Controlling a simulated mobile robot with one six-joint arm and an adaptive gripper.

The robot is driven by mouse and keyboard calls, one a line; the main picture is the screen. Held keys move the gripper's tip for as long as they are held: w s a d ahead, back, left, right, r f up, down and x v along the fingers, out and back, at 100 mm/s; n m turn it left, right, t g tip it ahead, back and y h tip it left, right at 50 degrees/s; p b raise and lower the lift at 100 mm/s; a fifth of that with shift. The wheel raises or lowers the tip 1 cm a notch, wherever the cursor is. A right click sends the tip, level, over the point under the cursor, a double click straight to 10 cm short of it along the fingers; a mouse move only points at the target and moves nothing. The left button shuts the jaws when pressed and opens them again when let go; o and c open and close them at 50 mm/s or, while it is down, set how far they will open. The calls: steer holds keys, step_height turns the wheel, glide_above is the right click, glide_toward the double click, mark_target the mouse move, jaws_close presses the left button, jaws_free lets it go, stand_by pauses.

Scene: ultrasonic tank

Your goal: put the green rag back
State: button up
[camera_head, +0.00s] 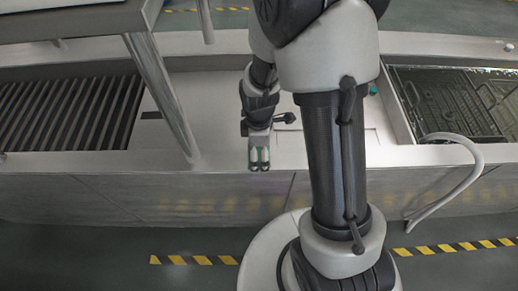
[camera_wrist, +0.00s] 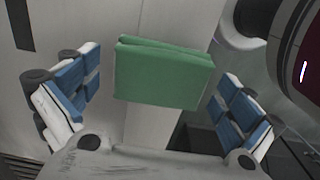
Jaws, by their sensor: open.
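The green rag (camera_wrist: 163,76) is a folded, thick rectangular pad in the middle of the wrist view. It lies between the two blue-padded fingers of my gripper (camera_wrist: 160,88), with a visible gap on each side. The fingers are spread and do not grip it. In the head view my gripper (camera_head: 259,158) points down over the pale metal deck near its front edge, left of my arm. A little pale green shows at its fingertips there. I cannot tell how far the rag is from the fingers in depth.
A dark slatted grate (camera_head: 70,112) lies to the left. A slanted metal post (camera_head: 163,95) stands close left of my gripper. A tank with a dark basket (camera_head: 455,105) is on the right, with a pale hose (camera_head: 465,170) over its front. A small teal thing (camera_head: 373,88) sits right of my arm.

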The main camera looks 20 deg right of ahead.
steer(key=shift+r, duration=0.1)
step_height(320, 180, up, 12)
steer(key=p, duration=0.4)
step_height(320, 180, up, 12)
steer(key=r+m+t, duration=0.1)
steer(key=m+t, duration=0.1)
steer(key=m, duration=0.5)
glide_above(259, 151)
steer(key=s, duration=0.6)
steer(key=s+r+m+t, duration=0.2)
steer(key=s+r+m, duration=0.4)
steer(key=s, duration=0.3)
steer(key=shift+m+t, duration=0.3)
steer(key=shift+m, duration=0.4)
steer(key=shift+a, duration=0.1)
